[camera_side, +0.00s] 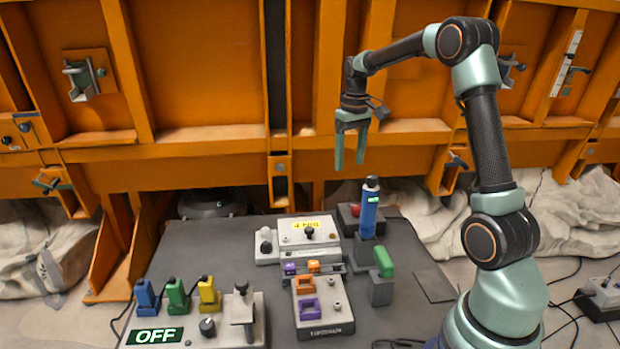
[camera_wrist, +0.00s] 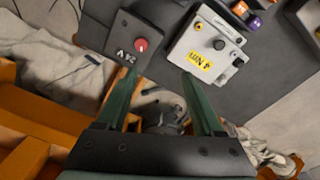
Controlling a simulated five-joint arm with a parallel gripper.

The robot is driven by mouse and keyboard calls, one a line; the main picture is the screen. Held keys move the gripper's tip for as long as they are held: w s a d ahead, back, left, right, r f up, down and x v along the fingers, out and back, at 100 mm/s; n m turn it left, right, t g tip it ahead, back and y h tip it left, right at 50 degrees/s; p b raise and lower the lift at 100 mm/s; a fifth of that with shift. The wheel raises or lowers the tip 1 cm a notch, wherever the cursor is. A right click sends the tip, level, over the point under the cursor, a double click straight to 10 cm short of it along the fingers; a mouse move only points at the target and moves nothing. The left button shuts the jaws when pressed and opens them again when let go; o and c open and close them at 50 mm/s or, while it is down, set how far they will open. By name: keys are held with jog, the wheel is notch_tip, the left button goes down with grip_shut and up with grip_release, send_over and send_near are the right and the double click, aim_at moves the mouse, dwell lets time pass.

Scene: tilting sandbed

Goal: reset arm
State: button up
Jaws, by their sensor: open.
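My gripper (camera_side: 350,150) hangs above the far part of the grey table in the side view, fingers pointing down. Its two green fingers are apart with nothing between them. In the wrist view my gripper (camera_wrist: 165,90) is also open. Below it are a grey box with a red button (camera_wrist: 141,45) and a pale box with a yellow label (camera_wrist: 205,50). No thing touches the fingers.
The grey table (camera_side: 235,245) carries a blue cylinder (camera_side: 369,205), a green-handled block (camera_side: 383,262), blue, green and yellow connectors (camera_side: 177,294) and an OFF sign (camera_side: 154,336). Orange framework (camera_side: 205,70) stands behind. The air around my gripper is clear.

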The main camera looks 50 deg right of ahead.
jog(key=s+a+r+n+t, duration=0.1)
jog(key=s+a+r, duration=0.15)
jog(key=a, duration=0.45)
jog(key=s+a+r+n+t, duration=0.1)
jog(key=a+r, duration=0.2)
jog(key=a, duration=0.5)
jog(key=s+a+f+n+t, duration=0.1)
jog(key=s+a+f+t, duration=0.1)
jog(key=s+a, duration=0.5)
jog(key=a+t, duration=0.1)
jog(key=a, duration=0.2)
jog(key=shift+s+n, duration=0.35)
jog(key=shift+n, duration=0.05)
